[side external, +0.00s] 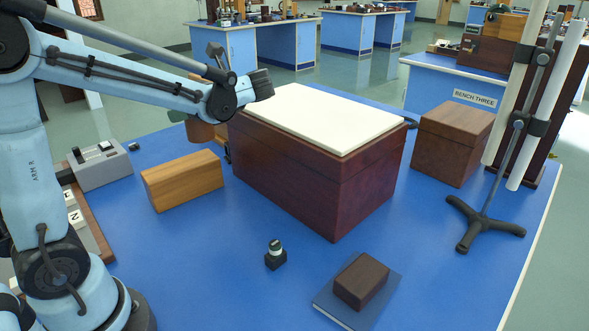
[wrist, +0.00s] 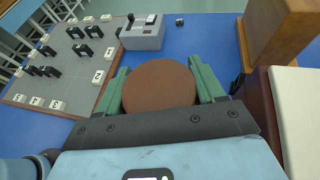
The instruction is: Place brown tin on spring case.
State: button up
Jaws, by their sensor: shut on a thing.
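The brown tin (wrist: 158,92) shows as a round brown top between the two green fingers of my gripper (wrist: 158,76), which is shut on it. In the side view the tin (side external: 200,131) shows partly behind the light wooden box; I cannot tell whether it touches the bench. My arm hides much of my gripper there. No label marks the spring case. The large dark red case (side external: 300,170) with a flat cream top (side external: 322,117) stands just right of the tin. It shows at the right edge of the wrist view (wrist: 264,104).
A light wooden box (side external: 183,181) stands close in front of the tin. A brown box (side external: 452,143) and a tripod stand (side external: 484,223) are at right. A small dark box (side external: 361,280) lies on a blue book (side external: 333,302). A grey device (side external: 101,165) stands at left.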

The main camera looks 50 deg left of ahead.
jog(key=shift+s+a+f, duration=0.4)
jog(key=shift+a+f, duration=1.25)
jog(key=shift+f, duration=0.05)
jog(key=shift+s+a+f, duration=0.45)
jog(key=shift+a+f, duration=1.15)
jog(key=shift+f, duration=0.05)
jog(key=shift+s+a+f, duration=0.4)
jog(key=shift+a+f, duration=1.25)
jog(key=shift+f, duration=0.05)
jog(key=shift+f, duration=0.1)
jog(key=o, duration=1.1)
